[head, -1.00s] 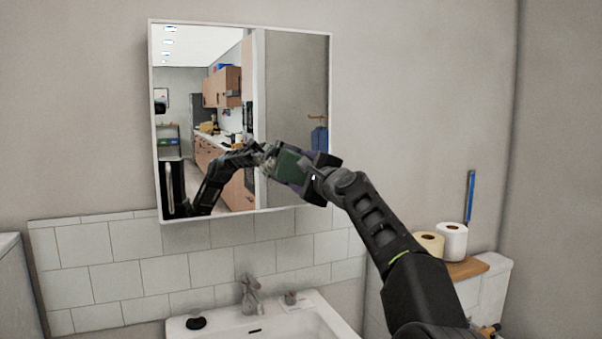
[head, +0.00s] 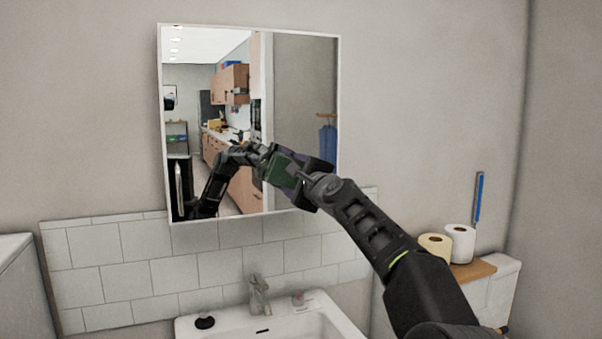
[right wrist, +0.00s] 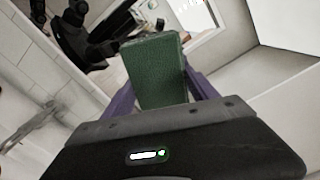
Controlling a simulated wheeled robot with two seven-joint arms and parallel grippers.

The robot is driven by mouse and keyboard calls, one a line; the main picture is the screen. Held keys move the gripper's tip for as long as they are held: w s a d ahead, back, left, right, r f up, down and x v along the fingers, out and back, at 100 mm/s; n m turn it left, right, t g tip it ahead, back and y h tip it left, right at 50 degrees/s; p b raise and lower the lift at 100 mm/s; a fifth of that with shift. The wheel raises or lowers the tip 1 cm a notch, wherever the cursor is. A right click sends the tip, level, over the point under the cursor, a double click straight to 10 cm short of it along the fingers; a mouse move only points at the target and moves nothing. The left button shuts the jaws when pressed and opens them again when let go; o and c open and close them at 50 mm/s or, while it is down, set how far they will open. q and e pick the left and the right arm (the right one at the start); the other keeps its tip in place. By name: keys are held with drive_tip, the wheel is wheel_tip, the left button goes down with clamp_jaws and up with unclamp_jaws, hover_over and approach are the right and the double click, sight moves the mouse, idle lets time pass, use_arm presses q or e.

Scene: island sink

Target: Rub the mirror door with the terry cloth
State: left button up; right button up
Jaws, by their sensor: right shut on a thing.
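The mirror door (head: 215,90) is a white-framed cabinet front on the wall above the sink, reflecting a kitchen and my arm. My right gripper (head: 292,174) is in front of its lower right part. It is shut on a green terry cloth (head: 283,168), which looks like a folded block. In the right wrist view the cloth (right wrist: 153,72) sits between the purple fingers, with the mirror beyond it. The cloth is at or very close to the glass; I cannot tell whether it touches. My left gripper is not in view.
A white sink (head: 325,320) with a faucet (head: 258,295) and a black item (head: 204,322) is below. At right, toilet paper rolls (head: 459,243) stand on a wooden shelf (head: 474,270). White tiles (head: 170,272) line the wall under the mirror.

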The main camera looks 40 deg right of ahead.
sight(272, 175)
drive_tip(key=shift+a, duration=0.15)
drive_tip(key=shift+w+a+r+p, duration=0.1)
drive_tip(key=shift+w+a+p, duration=0.2)
drive_tip(key=shift+a+p, duration=0.3)
drive_tip(key=shift+w+a+r+p, duration=0.1)
drive_tip(key=shift+w+a+p, duration=0.15)
drive_tip(key=shift+a+p, duration=0.35)
drive_tip(key=shift+w+a+f, duration=0.15)
drive_tip(key=shift+a+f, duration=0.05)
drive_tip(key=shift+a, duration=0.35)
drive_tip(key=shift+w+a+r+p, duration=0.15)
drive_tip(key=shift+w+a+p, duration=0.15)
drive_tip(key=shift+a+p, duration=0.5)
drive_tip(key=shift+w+a+p, duration=0.2)
drive_tip(key=shift+a+p, duration=0.1)
drive_tip(key=shift+a, duration=0.3)
drive_tip(key=shift+w+a+p, duration=0.15)
drive_tip(key=shift+a+p, duration=0.15)
drive_tip(key=shift+a, duration=0.25)
drive_tip(key=shift+f, duration=0.2)
drive_tip(key=shift+s, duration=0.15)
